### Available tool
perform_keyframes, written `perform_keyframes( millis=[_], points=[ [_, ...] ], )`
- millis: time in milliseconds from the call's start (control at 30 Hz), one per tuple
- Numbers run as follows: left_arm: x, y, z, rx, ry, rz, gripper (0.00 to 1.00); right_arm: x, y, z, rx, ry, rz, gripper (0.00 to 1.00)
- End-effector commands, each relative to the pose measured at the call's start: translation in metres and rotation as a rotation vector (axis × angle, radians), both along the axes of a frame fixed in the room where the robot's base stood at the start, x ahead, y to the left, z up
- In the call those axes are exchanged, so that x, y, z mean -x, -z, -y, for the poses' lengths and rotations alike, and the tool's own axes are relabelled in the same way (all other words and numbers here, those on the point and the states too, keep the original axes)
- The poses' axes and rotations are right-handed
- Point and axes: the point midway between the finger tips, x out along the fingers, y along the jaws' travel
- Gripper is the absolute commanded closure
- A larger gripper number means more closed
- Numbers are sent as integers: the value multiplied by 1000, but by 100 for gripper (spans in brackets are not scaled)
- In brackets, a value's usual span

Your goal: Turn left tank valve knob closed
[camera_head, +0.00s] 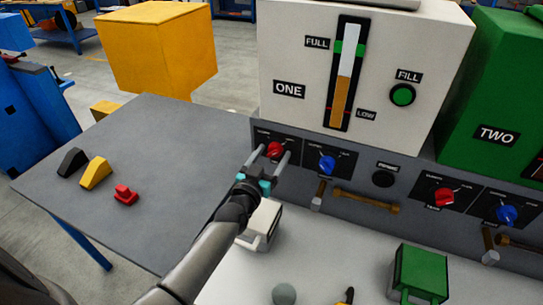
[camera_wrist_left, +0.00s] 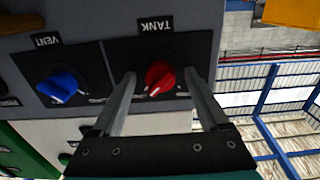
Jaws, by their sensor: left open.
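The red TANK knob (camera_head: 275,149) is on the grey panel under the white tank labelled ONE (camera_head: 289,89). It also shows in the wrist view (camera_wrist_left: 158,76), its pale pointer mark slanting. My left gripper (camera_head: 274,157) is open, with one finger on each side of this knob. In the wrist view the fingertips (camera_wrist_left: 160,82) flank the knob with gaps visible; I cannot tell how deep they reach along it. The TANK label (camera_wrist_left: 156,24) shows in the wrist view. My right gripper is not in view.
A blue VENT knob (camera_head: 327,164) is just right of the red one. Panel TWO has another red knob (camera_head: 443,196) and a blue knob (camera_head: 506,215). A white block (camera_head: 262,225) stands below my wrist. Loose black, yellow and red pieces lie on the grey table (camera_head: 185,150).

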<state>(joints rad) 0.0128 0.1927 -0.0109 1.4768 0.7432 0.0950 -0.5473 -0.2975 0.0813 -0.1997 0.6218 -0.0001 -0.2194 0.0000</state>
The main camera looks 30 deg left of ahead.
Motion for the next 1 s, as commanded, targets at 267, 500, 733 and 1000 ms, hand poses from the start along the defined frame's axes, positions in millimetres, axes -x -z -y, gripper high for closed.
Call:
perform_keyframes(
  millis=[267, 500, 733, 1000],
  points=[
    [0, 0, 0, -1, 0, 0, 44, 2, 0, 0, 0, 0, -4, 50],
    [0, 0, 0, -1, 0, 0, 70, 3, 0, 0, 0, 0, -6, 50],
    [0, 0, 0, -1, -1, 0, 96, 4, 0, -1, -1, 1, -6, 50],
    [1, 0, 0, 8, -1, 0, 100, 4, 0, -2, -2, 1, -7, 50]
  ],
)
